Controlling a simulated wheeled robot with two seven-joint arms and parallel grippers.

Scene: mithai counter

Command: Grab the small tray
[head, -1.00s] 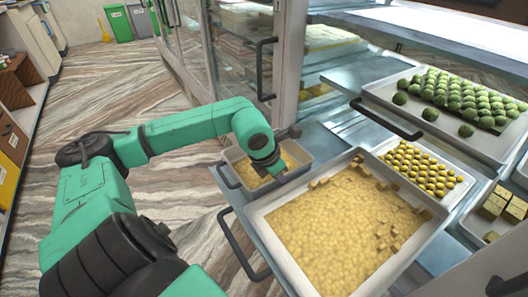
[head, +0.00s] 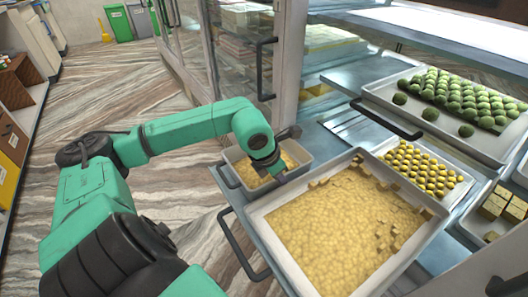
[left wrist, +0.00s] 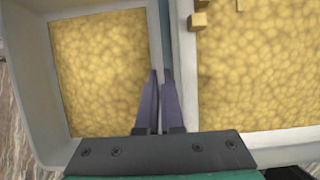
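The small tray (head: 229,163) is a pale, deep tray of yellow sweet pieces, left of a larger tray in the head view. Its rim also shows in the left wrist view (left wrist: 154,30). My left gripper (head: 281,178) reaches down to its right wall, beside the larger tray. In the left wrist view my left gripper's two fingers (left wrist: 161,78) are close together with the small tray's wall between them. They appear closed on that wall; the contact at the tips is partly hidden. My right gripper is not clearly in view.
The larger tray (head: 268,240) of yellow sweets stands close on the right. Behind it are a tray of yellow balls (head: 463,183) and a tray of green balls (head: 375,92). A glass cabinet door (head: 290,60) stands behind the small tray. Open floor (head: 120,90) lies to the left.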

